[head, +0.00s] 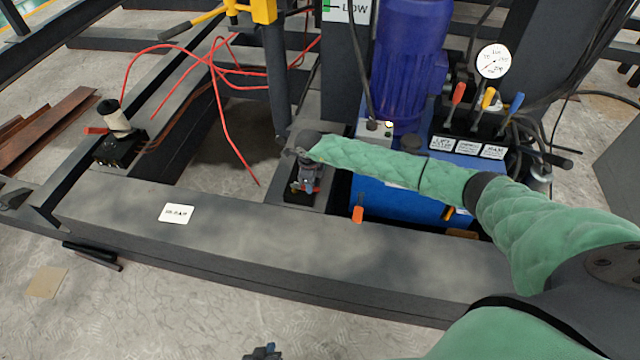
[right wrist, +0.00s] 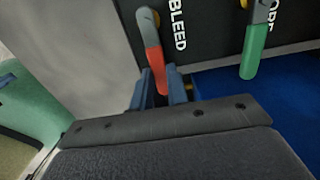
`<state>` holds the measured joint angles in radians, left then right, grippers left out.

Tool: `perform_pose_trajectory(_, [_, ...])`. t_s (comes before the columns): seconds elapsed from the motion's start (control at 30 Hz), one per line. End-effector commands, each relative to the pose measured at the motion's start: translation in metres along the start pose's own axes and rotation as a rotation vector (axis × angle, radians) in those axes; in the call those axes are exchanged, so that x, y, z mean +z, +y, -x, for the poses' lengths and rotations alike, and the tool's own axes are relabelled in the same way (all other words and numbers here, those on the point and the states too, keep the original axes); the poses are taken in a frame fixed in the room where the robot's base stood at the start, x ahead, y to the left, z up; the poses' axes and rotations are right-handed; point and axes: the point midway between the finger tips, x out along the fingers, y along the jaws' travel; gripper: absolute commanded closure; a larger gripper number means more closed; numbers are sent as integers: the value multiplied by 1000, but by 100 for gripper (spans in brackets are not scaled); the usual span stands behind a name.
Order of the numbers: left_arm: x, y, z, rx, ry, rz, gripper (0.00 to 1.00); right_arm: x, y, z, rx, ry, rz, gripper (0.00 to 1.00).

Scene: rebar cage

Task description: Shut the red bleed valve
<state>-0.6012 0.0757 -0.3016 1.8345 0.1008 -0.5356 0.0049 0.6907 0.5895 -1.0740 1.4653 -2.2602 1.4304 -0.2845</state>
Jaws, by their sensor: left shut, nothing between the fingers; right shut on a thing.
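The red bleed valve lever (right wrist: 153,62) hangs from a round pivot beside the white word BLEED on a dark panel in the right wrist view. It points down, slightly tilted, with its lower end between the blue fingers of my right gripper (right wrist: 161,88), which is shut on it. In the head view my right gripper (head: 306,180) points down at a small dark block beyond the grey beam; the wrist mostly hides the lever there. My left gripper (head: 263,352) shows only as a dark tip at the bottom edge, shut and empty.
A green lever (right wrist: 256,48) hangs right of the red one. A blue power unit (head: 400,195) with an orange-tipped lever (head: 358,214) stands close right of my right gripper. A long grey beam (head: 270,235) crosses in front. Red hoses (head: 215,75) lie behind left.

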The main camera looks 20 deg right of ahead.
Motion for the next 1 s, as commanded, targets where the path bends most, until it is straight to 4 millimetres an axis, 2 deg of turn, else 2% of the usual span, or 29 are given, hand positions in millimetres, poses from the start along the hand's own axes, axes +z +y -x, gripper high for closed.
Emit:
perform_pose_trajectory(0.4, [4,1,2,0,-4,2,100,3,1,1,0,-1,-5,100])
perform_pose_trajectory(0.43, [4,1,2,0,-4,2,100,3,1,1,0,-1,-5,80])
perform_pose_trajectory(0.53, [3,1,1,0,-4,1,100,3,1,1,0,-1,-4,62])
perform_pose_trajectory(0.83, [1,0,0,0,-1,0,100,2,1,2,0,-1,-4,62])
perform_pose_trajectory(1.0, [0,0,1,0,-1,0,100,2,0,17,-1,-1,-4,62])
